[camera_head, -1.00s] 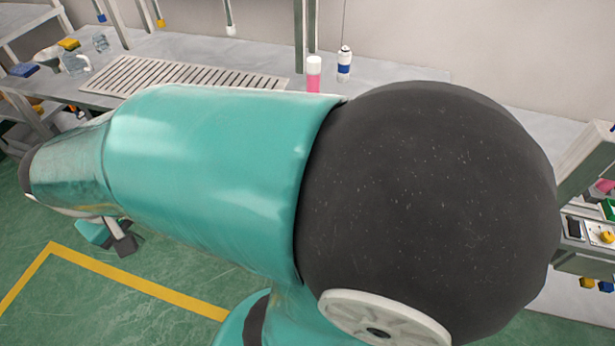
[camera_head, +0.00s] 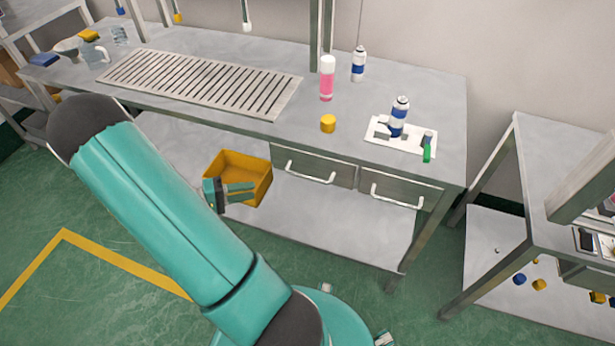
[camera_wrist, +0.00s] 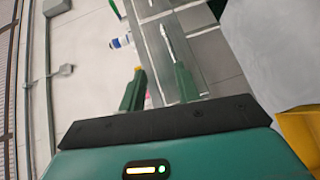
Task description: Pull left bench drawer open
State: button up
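The left bench drawer (camera_head: 297,166) is a grey metal front with a pale bar handle (camera_head: 311,178). It looks closed, flush under the bench top. My gripper (camera_head: 252,191) is left of the drawer, in front of a yellow bin, apart from the handle. In the wrist view, my gripper (camera_wrist: 160,70) has its two green fingers spread with nothing between them. A drawer handle (camera_wrist: 168,42) shows beyond the fingertips there, probably the left one.
The right drawer (camera_head: 397,187) sits beside it, closed. The yellow bin (camera_head: 262,163) stands on the lower shelf (camera_head: 335,225). The bench top (camera_head: 270,65) holds spray cans, a pink bottle (camera_head: 327,80) and a yellow cap (camera_head: 328,124). A second table stands at the right.

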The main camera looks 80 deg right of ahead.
aim_at(308, 177)
jog(key=s+d+f+g+h, duration=0.2)
jog(key=s+d+f+h, duration=0.15)
jog(key=f, duration=0.35)
jog(key=x, duration=1.4)
jog(key=shift+s+d, duration=0.2)
jog(key=shift+d, duration=0.15)
jog(key=shift+r, duration=0.1)
grip_shut()
